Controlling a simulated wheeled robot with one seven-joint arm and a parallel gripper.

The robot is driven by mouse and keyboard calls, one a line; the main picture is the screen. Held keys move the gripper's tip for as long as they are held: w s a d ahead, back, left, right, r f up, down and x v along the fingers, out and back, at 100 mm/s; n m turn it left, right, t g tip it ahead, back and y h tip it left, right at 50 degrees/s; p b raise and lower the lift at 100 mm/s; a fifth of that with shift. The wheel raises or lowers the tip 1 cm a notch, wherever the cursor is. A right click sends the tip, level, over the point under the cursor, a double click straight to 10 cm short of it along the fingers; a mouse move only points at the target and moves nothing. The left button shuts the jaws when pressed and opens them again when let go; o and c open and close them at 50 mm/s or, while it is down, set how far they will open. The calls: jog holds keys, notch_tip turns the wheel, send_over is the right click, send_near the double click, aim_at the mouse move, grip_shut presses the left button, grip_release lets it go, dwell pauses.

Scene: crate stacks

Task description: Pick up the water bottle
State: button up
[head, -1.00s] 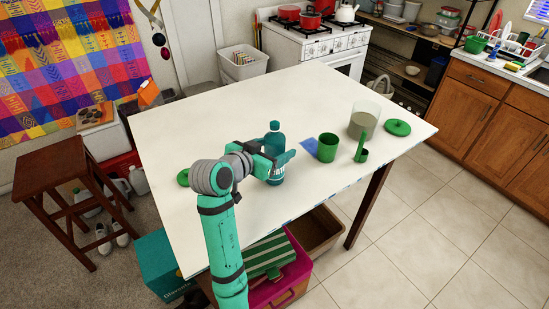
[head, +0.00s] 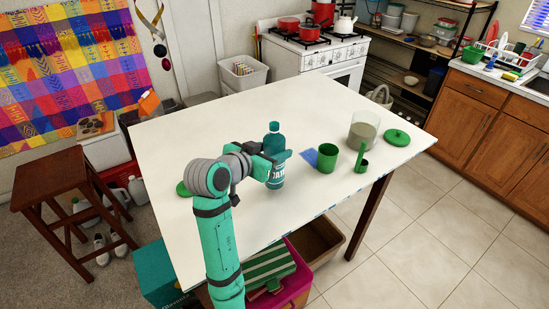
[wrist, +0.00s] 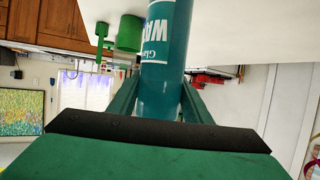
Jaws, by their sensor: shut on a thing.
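The water bottle (head: 274,174) is teal with a white label and a dark teal cap. It stands upright at the middle of the white table (head: 230,120) in the head view; I cannot tell whether its base touches the top. In the wrist view the bottle (wrist: 165,60) stands between the two fingers of my gripper (wrist: 160,100), with white label lettering visible. Part of the bottle is hidden by the gripper.
Another green disc (head: 183,189) lies left. A stool (head: 65,180) stands left of the table.

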jog(key=s+a+r, duration=0.1)
jog(key=r, duration=0.1)
jog(key=s+r, duration=0.1)
jog(key=r, duration=0.1)
jog(key=s+a+r, duration=0.1)
jog(key=s+r, duration=0.1)
jog(key=shift+s+a, duration=0.1)
jog(key=shift+a, duration=0.25)
send_near(269, 141)
jog(key=shift+v, duration=1.25)
jog(key=shift+s+f, duration=0.1)
jog(key=shift+f, duration=0.05)
